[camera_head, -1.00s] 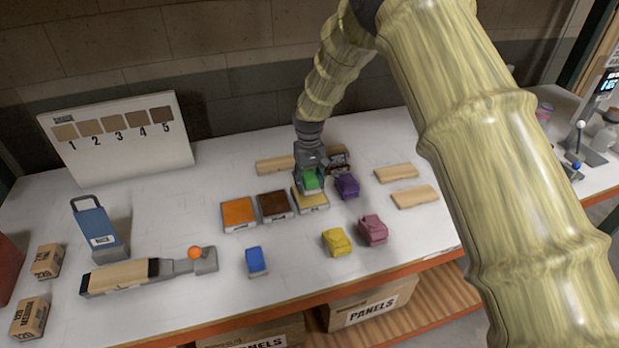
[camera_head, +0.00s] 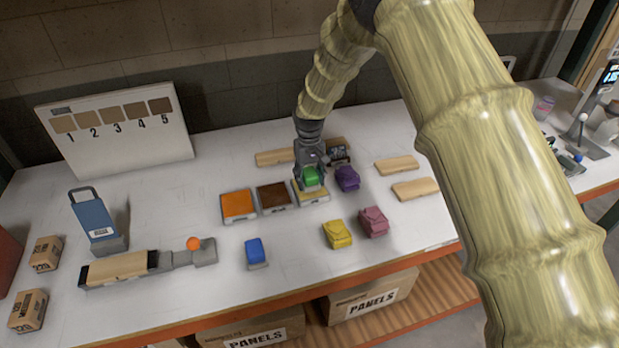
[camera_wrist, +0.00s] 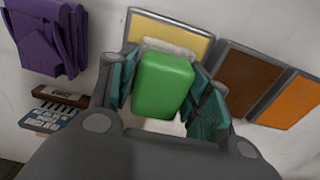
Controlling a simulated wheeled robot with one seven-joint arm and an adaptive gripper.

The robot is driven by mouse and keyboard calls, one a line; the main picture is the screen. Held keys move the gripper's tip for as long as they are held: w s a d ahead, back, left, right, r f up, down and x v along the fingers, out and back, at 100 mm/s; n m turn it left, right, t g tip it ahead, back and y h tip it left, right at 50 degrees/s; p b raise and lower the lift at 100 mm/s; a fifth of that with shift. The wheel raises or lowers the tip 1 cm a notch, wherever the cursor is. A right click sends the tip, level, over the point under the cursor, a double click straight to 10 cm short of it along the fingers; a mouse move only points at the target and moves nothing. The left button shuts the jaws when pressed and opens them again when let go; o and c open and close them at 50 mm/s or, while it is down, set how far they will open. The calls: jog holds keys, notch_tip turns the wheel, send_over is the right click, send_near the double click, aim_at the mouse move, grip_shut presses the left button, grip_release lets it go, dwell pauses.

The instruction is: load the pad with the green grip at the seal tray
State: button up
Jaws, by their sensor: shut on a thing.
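The pad with the green grip (camera_head: 311,177) is in my gripper (camera_head: 311,172), over the yellow-tan tray (camera_head: 313,195) of a row of three. In the wrist view my gripper (camera_wrist: 165,92) is shut on the green grip (camera_wrist: 162,86), with a teal finger on each side. A pale pad edge shows just beyond the grip, against the yellow-tan tray (camera_wrist: 172,28). I cannot tell whether the pad touches the tray. The brown tray (camera_head: 274,196) and the orange tray (camera_head: 238,205) lie to the left. None of the trays shows a readable seal label.
Wooden panels (camera_head: 396,165) lie at right and behind.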

aim_at(310, 172)
jog(key=shift+f, duration=0.55)
dwell(1.6)
jog(key=shift+r+p, duration=1.65)
jog(key=shift+r, duration=1.9)
